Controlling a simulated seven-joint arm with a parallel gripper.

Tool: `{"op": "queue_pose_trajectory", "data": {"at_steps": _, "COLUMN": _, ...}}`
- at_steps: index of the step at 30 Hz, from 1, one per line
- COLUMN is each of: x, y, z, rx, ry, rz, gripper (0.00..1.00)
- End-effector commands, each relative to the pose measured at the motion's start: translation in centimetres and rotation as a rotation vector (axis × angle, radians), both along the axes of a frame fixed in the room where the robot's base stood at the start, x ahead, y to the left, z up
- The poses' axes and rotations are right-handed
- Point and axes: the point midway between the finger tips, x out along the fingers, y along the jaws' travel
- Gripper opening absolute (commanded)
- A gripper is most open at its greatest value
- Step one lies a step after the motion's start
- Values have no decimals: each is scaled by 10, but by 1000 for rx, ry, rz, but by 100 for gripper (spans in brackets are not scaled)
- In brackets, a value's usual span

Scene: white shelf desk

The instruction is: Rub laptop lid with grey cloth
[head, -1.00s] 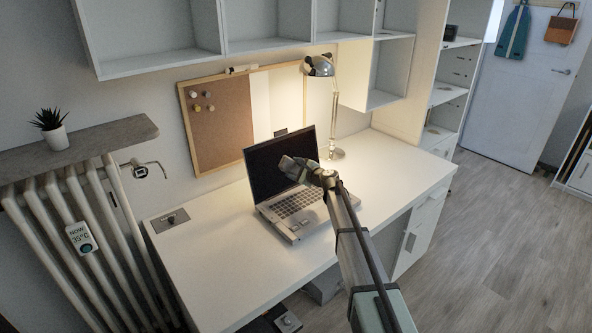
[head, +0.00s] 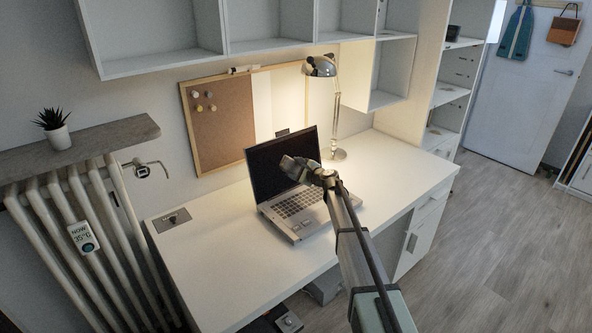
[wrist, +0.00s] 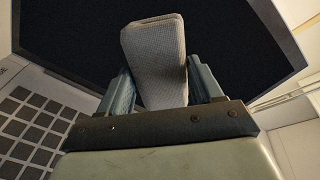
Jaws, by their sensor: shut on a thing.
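The open laptop stands on the white desk, its dark screen (head: 268,163) facing me and its keyboard base (head: 300,204) flat on the desktop. My gripper (head: 305,171) is in front of the screen, above the keyboard. In the wrist view my gripper (wrist: 158,92) is shut on the grey cloth (wrist: 153,50), a folded light-grey piece between the two fingers. The cloth's far end overlaps the dark screen (wrist: 225,40) in that view. I cannot tell whether it touches the screen. The back of the lid is hidden.
A metal desk lamp (head: 336,110) stands behind the laptop to the right. A corkboard (head: 217,125) leans on the wall behind. White shelves (head: 270,25) hang above. The desktop (head: 200,262) is clear at the front left and at the right.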

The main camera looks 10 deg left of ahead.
Motion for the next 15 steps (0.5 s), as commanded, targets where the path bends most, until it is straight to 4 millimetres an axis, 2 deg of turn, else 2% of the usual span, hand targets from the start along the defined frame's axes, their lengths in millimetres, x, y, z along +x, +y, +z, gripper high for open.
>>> {"op": "queue_pose_trajectory", "data": {"at_steps": 15, "x": 6, "y": 6, "z": -2, "rx": 0, "ry": 0, "rz": 0, "gripper": 37}}
